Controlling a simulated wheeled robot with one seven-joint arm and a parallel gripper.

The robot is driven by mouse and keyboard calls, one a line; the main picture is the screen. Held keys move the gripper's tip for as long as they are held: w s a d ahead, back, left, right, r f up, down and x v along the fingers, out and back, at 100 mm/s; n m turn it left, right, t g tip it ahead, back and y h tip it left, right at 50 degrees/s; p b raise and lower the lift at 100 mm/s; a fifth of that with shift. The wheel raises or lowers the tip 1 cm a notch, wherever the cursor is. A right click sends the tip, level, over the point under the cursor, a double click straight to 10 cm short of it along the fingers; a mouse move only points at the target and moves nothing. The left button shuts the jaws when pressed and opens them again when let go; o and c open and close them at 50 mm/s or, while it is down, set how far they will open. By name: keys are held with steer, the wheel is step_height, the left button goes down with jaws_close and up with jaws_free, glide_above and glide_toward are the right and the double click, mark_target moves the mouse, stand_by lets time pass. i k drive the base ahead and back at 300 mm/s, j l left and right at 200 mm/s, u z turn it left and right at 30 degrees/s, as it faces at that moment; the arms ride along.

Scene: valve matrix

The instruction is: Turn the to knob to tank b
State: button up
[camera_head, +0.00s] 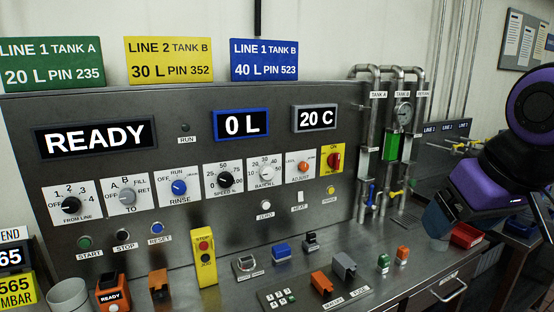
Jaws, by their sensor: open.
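The TO knob (127,196) is a small grey knob on a white plate at the lower left of the control panel. Its plate carries the marks OFF, A, B, FILL and RET; its pointer is too small to read surely. The black FROM LINE knob (71,205) is to its left, and the blue RINSE knob (179,187) to its right. My gripper (438,222) is at the right, beyond the panel's right end and far from the TO knob. It holds nothing that I can see; its fingertips are hard to make out.
A bench (225,298) below the panel holds several small devices, including a yellow stop box (204,257) standing in front. Steel pipes (393,70) rise between the panel and my arm. The display (94,138) reads READY. The space before the TO knob looks clear.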

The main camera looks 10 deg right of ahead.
mark_target(127, 196)
steer(key=j+u, duration=0.2)
steer(key=j, duration=0.3)
steer(key=i+j+u, duration=0.15)
steer(key=j, duration=0.3)
steer(key=i+j+u, duration=0.2)
steer(key=j, duration=0.3)
steer(key=k, duration=0.05)
